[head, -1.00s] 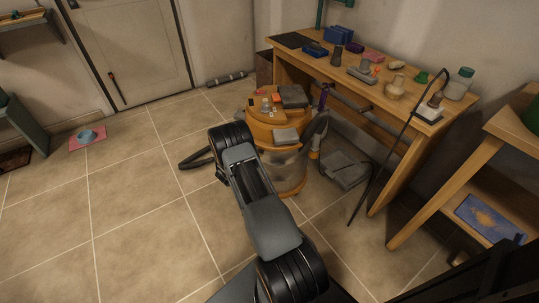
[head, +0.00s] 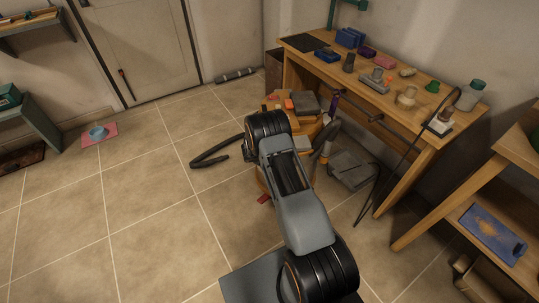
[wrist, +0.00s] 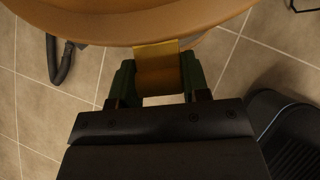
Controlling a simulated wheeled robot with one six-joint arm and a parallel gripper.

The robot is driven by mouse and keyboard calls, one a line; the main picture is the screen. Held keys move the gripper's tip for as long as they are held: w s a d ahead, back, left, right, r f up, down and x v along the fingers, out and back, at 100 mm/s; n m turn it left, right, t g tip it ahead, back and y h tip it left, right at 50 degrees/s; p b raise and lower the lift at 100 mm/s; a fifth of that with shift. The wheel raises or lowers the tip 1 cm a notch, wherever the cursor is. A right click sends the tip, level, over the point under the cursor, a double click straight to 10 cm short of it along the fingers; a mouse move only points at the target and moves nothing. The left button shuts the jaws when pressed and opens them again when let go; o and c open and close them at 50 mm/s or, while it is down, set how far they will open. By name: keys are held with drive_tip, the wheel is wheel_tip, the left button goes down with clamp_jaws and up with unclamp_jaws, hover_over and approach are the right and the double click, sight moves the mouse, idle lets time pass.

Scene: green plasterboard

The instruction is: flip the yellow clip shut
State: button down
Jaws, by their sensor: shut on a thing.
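The yellow clip (wrist: 157,65) is a flat yellow tab at the edge of the round orange-brown lid (wrist: 150,20) in the wrist view. My gripper (wrist: 158,74) has its dark green fingers on both sides of the clip and is shut on it. In the head view my arm covers much of the drum-like unit with the orange lid (head: 316,122), and the clip and my fingers are hidden there.
Grey boxes (head: 305,103) lie on the lid. A black hose (head: 212,156) lies on the floor to its left. A wooden workbench (head: 400,115) with several items stands behind to the right. A small red thing (head: 264,199) lies beside the drum. Floor at left is mostly open.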

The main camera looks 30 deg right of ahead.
drive_tip(key=shift+f, duration=0.1)
drive_tip(key=c, duration=0.6)
unclamp_jaws()
drive_tip(key=p+v, duration=0.2)
drive_tip(key=v, duration=1.1)
drive_tip(key=shift+a+r, duration=0.2)
drive_tip(key=shift+r, duration=0.15)
drive_tip(key=shift+s, duration=0.1)
